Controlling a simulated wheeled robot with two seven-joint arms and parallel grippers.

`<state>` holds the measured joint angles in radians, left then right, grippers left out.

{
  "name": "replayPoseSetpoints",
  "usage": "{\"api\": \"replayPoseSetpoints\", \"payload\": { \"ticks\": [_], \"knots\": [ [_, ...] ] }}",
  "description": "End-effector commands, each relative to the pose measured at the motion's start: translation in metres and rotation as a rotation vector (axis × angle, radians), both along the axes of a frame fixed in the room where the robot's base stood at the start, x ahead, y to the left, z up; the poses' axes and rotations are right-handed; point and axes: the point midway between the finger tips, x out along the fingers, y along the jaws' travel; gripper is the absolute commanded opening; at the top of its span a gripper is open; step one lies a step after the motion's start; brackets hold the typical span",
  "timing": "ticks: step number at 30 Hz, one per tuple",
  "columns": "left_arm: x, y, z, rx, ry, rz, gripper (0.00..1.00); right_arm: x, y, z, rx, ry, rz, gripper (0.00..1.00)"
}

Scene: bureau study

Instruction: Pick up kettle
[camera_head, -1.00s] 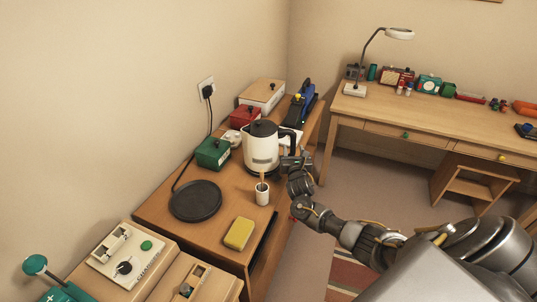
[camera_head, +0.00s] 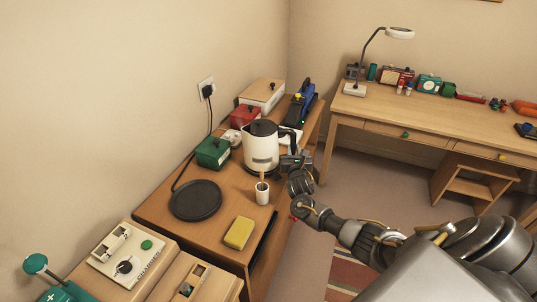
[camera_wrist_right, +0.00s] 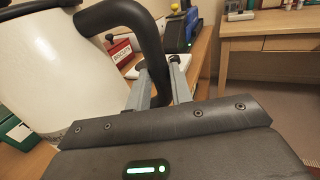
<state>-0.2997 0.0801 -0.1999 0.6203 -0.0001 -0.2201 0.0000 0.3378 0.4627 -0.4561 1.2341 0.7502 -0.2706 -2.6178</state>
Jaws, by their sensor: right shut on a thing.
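The kettle (camera_head: 261,148) has a cream-white body with a dark lid and a black handle. It stands upright on the wooden side desk in the head view. In the right wrist view, the kettle's white body (camera_wrist_right: 55,70) fills the left side and its black handle (camera_wrist_right: 150,40) curves down between the fingers. My right gripper (camera_head: 289,161) is shut on the handle, and its fingers also show in the right wrist view (camera_wrist_right: 158,82). My left gripper is not in view.
A white cup (camera_head: 262,193) stands just in front of the kettle. A round black plate (camera_head: 195,200), a yellow sponge (camera_head: 239,233) and a green box (camera_head: 213,152) are nearby.

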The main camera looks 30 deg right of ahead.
Motion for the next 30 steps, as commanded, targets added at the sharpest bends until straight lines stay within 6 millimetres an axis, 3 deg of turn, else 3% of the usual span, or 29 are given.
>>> {"api": "replayPoseSetpoints", "payload": {
  "ticks": [30],
  "knots": [
    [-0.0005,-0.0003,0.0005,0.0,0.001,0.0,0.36,0.0016,0.0001,0.006,0.005,-0.017,0.0,0.0]
  ]
}}
